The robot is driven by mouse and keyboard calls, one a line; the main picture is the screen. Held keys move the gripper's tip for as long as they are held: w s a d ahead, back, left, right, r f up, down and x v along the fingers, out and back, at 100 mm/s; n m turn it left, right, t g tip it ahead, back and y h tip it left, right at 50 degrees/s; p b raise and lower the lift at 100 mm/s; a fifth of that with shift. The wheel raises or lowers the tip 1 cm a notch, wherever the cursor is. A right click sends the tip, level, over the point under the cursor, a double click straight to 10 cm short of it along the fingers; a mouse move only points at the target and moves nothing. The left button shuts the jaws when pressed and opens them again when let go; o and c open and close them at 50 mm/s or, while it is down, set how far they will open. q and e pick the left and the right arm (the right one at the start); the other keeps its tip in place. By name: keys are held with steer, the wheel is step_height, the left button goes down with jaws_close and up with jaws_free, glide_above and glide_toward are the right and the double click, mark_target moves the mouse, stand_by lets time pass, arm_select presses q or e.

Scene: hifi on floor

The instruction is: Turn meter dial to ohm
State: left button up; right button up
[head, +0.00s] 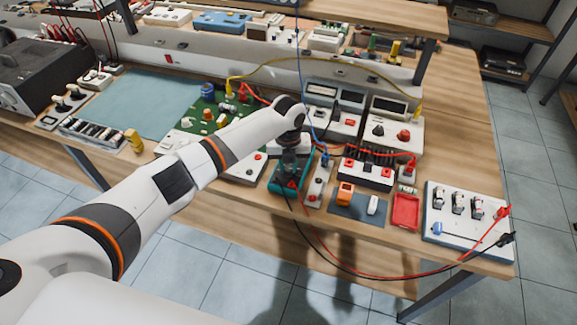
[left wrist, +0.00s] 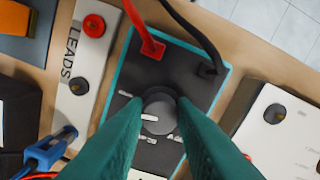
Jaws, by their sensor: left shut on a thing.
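The meter (head: 278,186) has a teal case and dark face and lies on the wooden bench in the head view, mostly under my left gripper (head: 290,163). In the left wrist view the meter (left wrist: 200,95) shows its round dark dial (left wrist: 157,119) between my two green fingers. My left gripper (left wrist: 160,103) is shut on the dial, one finger on each side. Small white marks ring the dial but are too small to read. A red plug (left wrist: 152,46) and a black plug (left wrist: 209,70) sit in the meter's face. My right gripper is not in view.
A white LEADS strip (left wrist: 88,58) stands beside the meter. Red and black cables run to a white switch board (head: 470,232) at the right. A red tray (head: 405,211) and an orange item (head: 345,192) are nearby. Free bench lies along the front edge.

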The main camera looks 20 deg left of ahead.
mark_target(288, 169)
arm_select(q)
steer(key=shift+m, duration=1)
steer(key=o, duration=1)
steer(key=shift+r, duration=0.15)
step_height(288, 169, up, 12)
steer(key=b, duration=0.2)
steer(key=shift+b, duration=0.4)
